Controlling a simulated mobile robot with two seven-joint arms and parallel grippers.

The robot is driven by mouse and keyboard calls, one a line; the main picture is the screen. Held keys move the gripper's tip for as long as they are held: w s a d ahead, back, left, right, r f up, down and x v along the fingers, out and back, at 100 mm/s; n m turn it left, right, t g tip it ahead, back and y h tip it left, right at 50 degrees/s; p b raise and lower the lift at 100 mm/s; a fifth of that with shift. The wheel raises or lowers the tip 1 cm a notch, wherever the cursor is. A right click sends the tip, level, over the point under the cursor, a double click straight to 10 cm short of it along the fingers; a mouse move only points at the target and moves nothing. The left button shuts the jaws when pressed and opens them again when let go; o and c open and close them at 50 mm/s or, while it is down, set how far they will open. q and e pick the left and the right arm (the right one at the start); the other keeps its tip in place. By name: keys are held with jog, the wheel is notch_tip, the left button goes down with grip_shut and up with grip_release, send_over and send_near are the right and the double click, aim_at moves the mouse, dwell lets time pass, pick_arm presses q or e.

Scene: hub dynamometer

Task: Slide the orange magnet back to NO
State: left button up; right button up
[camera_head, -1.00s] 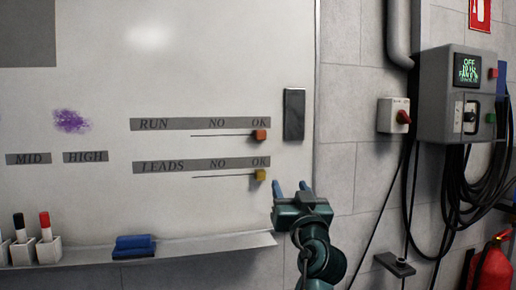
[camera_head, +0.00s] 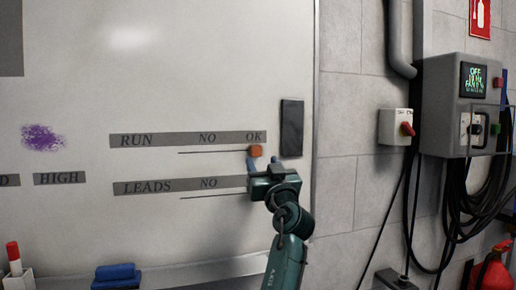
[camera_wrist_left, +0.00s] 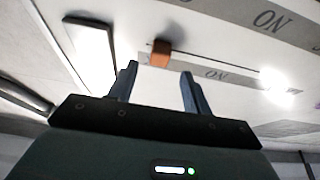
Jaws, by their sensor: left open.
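The orange magnet (camera_head: 256,151) sits at the right end of the RUN line, under OK, on the whiteboard. The NO label (camera_head: 207,137) of that row is to its left. My left gripper (camera_head: 263,163) is open and empty, just below the magnet in the head view. In the left wrist view the magnet (camera_wrist_left: 161,53) shows beyond and between the two fingertips (camera_wrist_left: 159,70); I cannot tell whether they touch it. The yellow magnet of the LEADS row is hidden behind my gripper. My right gripper is not in view.
A dark rectangular block (camera_head: 291,127) is on the board right of the magnet. A switch box (camera_head: 397,126) and control box (camera_head: 465,105) are on the wall. The line left of the magnet is clear.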

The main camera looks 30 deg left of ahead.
aim_at(257, 153)
pick_arm(q)
jog(key=p+x, duration=0.1)
jog(key=x, duration=0.4)
grip_shut()
dwell(0.5)
